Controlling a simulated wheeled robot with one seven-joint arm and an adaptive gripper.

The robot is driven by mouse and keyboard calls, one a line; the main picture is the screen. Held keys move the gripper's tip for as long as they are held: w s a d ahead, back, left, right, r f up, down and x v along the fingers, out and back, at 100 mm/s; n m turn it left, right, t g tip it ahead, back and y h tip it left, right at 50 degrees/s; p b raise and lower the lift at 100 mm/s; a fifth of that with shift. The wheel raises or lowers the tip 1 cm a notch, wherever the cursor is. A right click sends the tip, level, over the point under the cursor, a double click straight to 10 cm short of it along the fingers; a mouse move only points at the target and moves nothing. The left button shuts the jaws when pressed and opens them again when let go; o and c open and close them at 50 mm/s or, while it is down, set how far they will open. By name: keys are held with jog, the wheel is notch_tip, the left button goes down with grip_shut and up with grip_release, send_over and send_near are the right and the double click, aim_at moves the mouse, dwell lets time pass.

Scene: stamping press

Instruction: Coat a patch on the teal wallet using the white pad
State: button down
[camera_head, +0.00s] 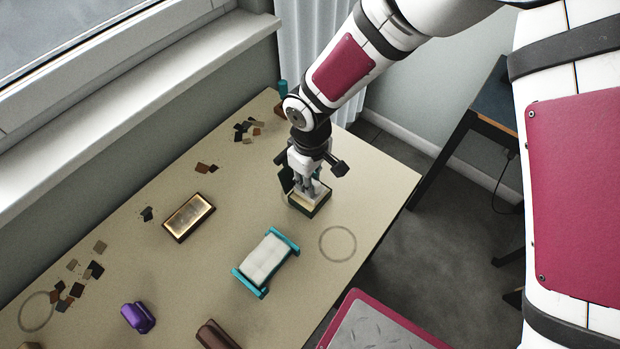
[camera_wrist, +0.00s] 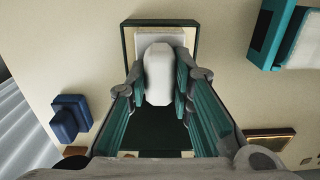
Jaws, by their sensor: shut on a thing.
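My gripper (camera_head: 309,180) is shut on a white handle (camera_wrist: 158,72) with a rounded top, held upright between the fingers. Its lower end is at the pale surface inside a dark green open case (camera_head: 311,207); I cannot tell whether it touches. The case also shows in the wrist view (camera_wrist: 130,40), with its dark lid nearest the wrist. The one large teal thing, which may be the wallet (camera_head: 248,282), lies in front of the case to the left. It has teal ends and a white padded middle (camera_head: 265,257). Part of it shows in the wrist view (camera_wrist: 266,40).
A gold-topped tray (camera_head: 188,216) lies at left. A purple block (camera_head: 138,317) and a brown one (camera_head: 215,336) are at the front. A blue block (camera_wrist: 68,117) stands beside the case. Small scraps lie along the window side. The table right of the teal thing is clear around a printed ring.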

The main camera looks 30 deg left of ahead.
jog(key=shift+r+p, duration=1.2)
jog(key=shift+r, duration=2.25)
jog(key=shift+s, duration=0.15)
